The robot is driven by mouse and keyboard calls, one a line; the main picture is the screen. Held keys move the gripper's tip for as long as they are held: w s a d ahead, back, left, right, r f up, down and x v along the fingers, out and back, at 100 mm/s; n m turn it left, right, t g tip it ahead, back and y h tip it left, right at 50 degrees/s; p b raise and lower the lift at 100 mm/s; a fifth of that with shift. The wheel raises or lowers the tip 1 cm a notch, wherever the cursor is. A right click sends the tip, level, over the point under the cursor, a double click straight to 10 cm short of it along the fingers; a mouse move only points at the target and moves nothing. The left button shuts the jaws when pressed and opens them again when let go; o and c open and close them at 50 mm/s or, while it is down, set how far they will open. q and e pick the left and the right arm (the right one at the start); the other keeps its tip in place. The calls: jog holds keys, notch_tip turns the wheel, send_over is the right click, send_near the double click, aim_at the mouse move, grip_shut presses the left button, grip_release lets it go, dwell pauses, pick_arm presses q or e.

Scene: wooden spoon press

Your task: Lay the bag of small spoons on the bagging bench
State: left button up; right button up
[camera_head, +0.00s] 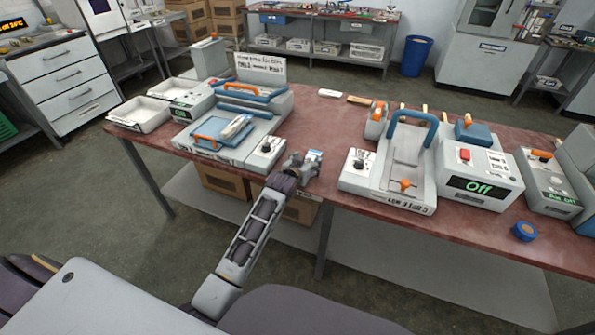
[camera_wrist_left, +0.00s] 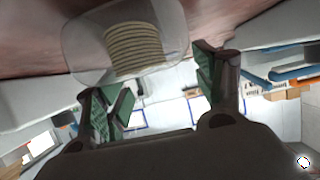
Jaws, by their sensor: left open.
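A clear bag (camera_wrist_left: 82,48) with a stack of small tan wooden spoons shows in the left wrist view, close to the open fingers against the red bench top (camera_wrist_left: 230,20). It does not sit between the fingertips. My left gripper (camera_head: 303,165) is open at the front edge of the red bench (camera_head: 323,125) in the head view; its two green-padded fingers also show in the wrist view (camera_wrist_left: 165,85). A pale blue-white patch at its tip in the head view is too small to identify. My right gripper is not in view.
A sealer-like machine with a blue plate (camera_head: 213,137) stands left of my gripper. A press with a blue handle (camera_head: 413,120) and a box reading Off (camera_head: 478,175) stand to the right. White trays (camera_head: 140,114) sit at the left end. Bare bench top lies between the machines.

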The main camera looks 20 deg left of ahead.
pick_arm(q)
jog(key=v, duration=0.2)
jog(key=shift+s+r, duration=0.15)
jog(key=shift+s, duration=0.1)
jog(key=shift+v, duration=1.65)
jog(key=shift+p+v, duration=0.35)
jog(key=shift+v, duration=1.6)
jog(key=shift+s+r, duration=0.1)
jog(key=shift+s, duration=0.05)
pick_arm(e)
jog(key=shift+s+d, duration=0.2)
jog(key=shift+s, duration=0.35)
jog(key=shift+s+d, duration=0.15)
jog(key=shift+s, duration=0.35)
